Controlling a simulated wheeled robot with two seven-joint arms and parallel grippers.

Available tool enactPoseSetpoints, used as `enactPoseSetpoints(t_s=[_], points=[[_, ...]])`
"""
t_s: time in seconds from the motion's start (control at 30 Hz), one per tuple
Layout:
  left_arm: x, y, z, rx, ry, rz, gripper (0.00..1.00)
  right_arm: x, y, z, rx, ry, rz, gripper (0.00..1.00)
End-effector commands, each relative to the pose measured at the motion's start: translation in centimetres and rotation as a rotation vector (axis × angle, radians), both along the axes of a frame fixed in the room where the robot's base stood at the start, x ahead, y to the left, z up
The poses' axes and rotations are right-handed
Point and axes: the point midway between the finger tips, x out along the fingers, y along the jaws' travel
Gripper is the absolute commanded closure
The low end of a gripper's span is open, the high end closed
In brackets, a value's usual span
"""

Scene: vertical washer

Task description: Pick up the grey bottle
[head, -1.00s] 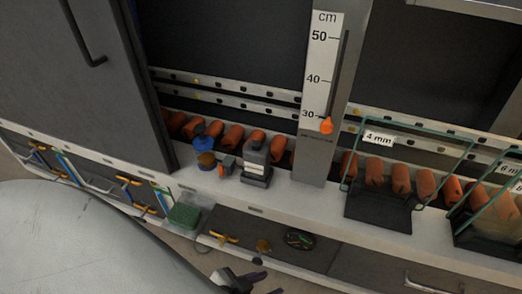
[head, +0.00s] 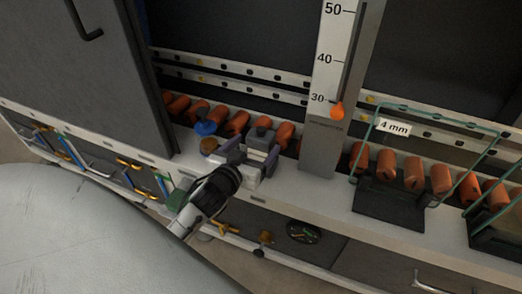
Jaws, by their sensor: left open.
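The grey bottle (head: 261,139) with a dark cap stands on the white ledge of the washer, in front of the orange rollers. My left gripper (head: 251,156) is right in front of it, with its fingers open, one on the left of the bottle and one at its right. The gripper hides the lower part of the bottle, and I cannot tell whether the fingers touch it. My right gripper is not in view.
A blue-topped bottle (head: 205,128) stands just left of the grey bottle. A green sponge (head: 176,199) is partly hidden by my arm. The grey post with the cm scale (head: 326,60) rises to the right, then a wire rack (head: 390,205) marked 4 mm.

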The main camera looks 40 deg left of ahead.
Motion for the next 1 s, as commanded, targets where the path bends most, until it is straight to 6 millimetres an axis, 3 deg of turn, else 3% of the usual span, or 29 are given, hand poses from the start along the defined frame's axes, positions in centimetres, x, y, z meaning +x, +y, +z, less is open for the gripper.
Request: enactPoseSetpoints(t_s=[0.23,0.57,0.93,1.0], points=[[3.7,0.7,-0.5,0.002,-0.002,-0.002,0.2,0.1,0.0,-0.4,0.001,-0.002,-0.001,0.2],[4.3,0.8,-0.7,0.001,0.0,-0.001,0.2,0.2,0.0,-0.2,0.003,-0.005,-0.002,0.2],[4.3,0.8,-0.7,0.001,0.0,-0.001,0.82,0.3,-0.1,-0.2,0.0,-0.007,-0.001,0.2],[4.4,0.8,-0.4,0.002,-0.007,-0.003,0.82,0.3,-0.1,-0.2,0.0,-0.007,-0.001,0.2]])
